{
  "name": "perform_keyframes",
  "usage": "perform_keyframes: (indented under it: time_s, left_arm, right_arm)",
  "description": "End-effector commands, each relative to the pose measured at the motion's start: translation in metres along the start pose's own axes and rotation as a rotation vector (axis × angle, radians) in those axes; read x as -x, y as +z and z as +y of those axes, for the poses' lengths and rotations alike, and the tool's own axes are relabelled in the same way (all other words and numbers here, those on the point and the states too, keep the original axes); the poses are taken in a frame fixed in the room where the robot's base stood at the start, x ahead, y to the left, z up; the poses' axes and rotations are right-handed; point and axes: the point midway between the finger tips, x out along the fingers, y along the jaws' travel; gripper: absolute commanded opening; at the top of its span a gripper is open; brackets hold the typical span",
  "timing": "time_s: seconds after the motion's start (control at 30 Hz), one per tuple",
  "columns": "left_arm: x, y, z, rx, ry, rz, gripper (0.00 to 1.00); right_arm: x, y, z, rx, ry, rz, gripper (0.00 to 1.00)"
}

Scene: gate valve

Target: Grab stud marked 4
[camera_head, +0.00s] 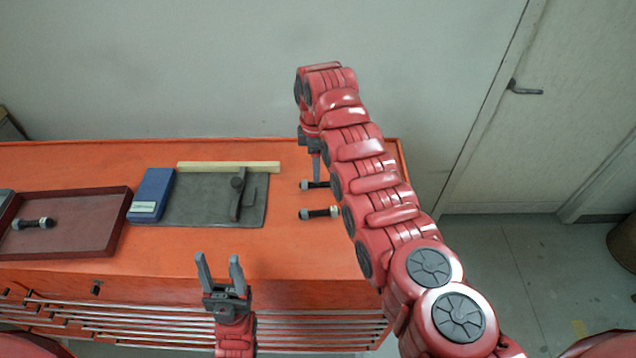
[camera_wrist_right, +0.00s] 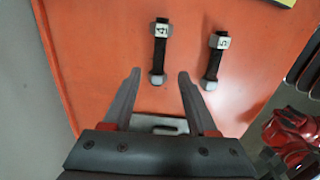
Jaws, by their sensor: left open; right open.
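The stud marked 4 (camera_wrist_right: 160,48) is a dark threaded rod with pale nuts, lying on the orange bench top ahead of my right gripper's fingers. In the head view it is the farther of two studs (camera_head: 317,185), partly hidden by my right arm. My right gripper (camera_wrist_right: 160,73) is open and empty, its fingertips on either side of the line of the stud's near end. In the head view my right gripper (camera_head: 316,165) points down and is partly hidden by its arm. My left gripper (camera_head: 219,262) is open and empty at the bench's front edge.
A second stud with another mark (camera_wrist_right: 215,60) lies beside it, nearer the front in the head view (camera_head: 320,213). A tray (camera_head: 85,240) holds another stud (camera_head: 33,223). A blue box (camera_head: 152,193), grey mat (camera_head: 190,212), dark tool (camera_head: 238,195) and wooden strip (camera_head: 228,167) lie left.

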Motion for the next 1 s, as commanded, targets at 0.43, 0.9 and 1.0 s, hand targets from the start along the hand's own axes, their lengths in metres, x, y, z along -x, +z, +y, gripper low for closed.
perform_keyframes:
  time_s: [0.43, 0.9, 1.0]
  left_arm:
    - [0.004, 0.001, 0.000, 0.000, 0.000, 0.000, 0.53]
    - [0.011, 0.002, 0.001, 0.000, 0.000, 0.000, 0.53]
    - [0.011, 0.002, 0.001, 0.000, 0.000, 0.000, 0.53]
  right_arm:
    - [-0.042, 0.006, 0.003, 0.000, -0.002, -0.001, 0.59]
    - [-0.062, 0.007, 0.004, -0.001, 0.001, 0.000, 0.41]
    - [-0.062, 0.007, 0.004, -0.001, 0.001, 0.000, 0.23]
